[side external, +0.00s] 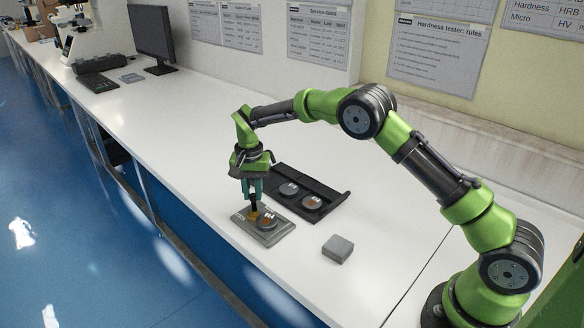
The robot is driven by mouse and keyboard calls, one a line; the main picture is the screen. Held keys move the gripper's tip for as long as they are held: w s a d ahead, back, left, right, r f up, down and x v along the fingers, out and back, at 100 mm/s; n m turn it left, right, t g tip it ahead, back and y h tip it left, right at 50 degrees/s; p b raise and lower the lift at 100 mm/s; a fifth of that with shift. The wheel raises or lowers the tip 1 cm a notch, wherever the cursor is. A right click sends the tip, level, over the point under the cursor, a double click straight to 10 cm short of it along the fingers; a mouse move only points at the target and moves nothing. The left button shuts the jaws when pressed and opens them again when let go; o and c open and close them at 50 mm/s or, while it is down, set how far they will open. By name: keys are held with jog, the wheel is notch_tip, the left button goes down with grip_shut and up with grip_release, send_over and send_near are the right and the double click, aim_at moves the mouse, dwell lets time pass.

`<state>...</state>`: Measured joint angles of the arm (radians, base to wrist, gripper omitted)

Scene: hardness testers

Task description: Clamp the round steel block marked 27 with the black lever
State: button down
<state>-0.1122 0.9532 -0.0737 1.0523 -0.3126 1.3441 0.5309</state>
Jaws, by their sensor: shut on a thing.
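A flat grey clamping plate (281,234) lies on the white bench near its front edge. A round steel block (272,226) with an orange-brown top mark sits on it; its number is too small to read. A small yellowish part shows beside the block. My gripper (254,201) points down over the plate's left part, just left of the round block. It is shut on the black lever (254,208), of which only a short dark piece shows below the fingers. Whether the lever's clamp touches the block cannot be told.
A black tray (334,198) behind the plate holds two round steel blocks (289,189) (312,202). A grey square block (338,248) lies to the right. A monitor (152,34), keyboard (98,82) and microscope-like machine (85,38) stand far left. The bench between is clear.

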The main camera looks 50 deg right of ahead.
jog(key=n, duration=0.2)
jog(key=a+n, duration=0.1)
jog(key=n, duration=0.2)
jog(key=shift+w+a+r+n, duration=0.1)
jog(key=shift+w+a+n, duration=0.2)
jog(key=shift+w+a, duration=0.1)
jog(key=shift+a+n, duration=0.4)
jog(key=shift+n, duration=0.7)
jog(key=shift+a+n, duration=0.35)
jog(key=shift+n, duration=0.75)
jog(key=c, duration=1)
grip_release()
notch_tip(320, 180, up, 17)
jog(key=shift+s+f, duration=0.1)
